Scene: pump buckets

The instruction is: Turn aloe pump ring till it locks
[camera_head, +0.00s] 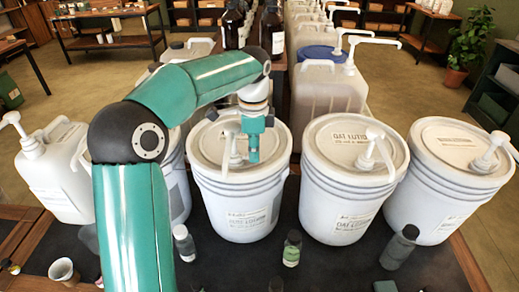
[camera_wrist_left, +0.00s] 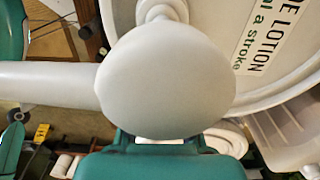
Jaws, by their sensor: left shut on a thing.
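A white bucket (camera_head: 240,212) with a lid and a white pump (camera_head: 229,140) stands in the middle of the dark table. My left arm arches over it from the left. My left gripper (camera_head: 254,153) points down at the lid beside the pump. In the left wrist view the round white pump head (camera_wrist_left: 168,78) fills the middle, its spout (camera_wrist_left: 48,84) running left. My left gripper is shut on the pump, behind the pump head; the pump head hides the fingertips and ring. The bucket label reads only partly, ending in "LOTION" in the wrist view. My right gripper is out of view.
Pump buckets labelled oat lotion (camera_head: 348,212) and another (camera_head: 447,200) stand to the right. A white jug with a pump (camera_head: 57,175) is at left. Small bottles (camera_head: 291,248) and a cup (camera_head: 63,271) are in front. Large containers (camera_head: 325,95) stand behind.

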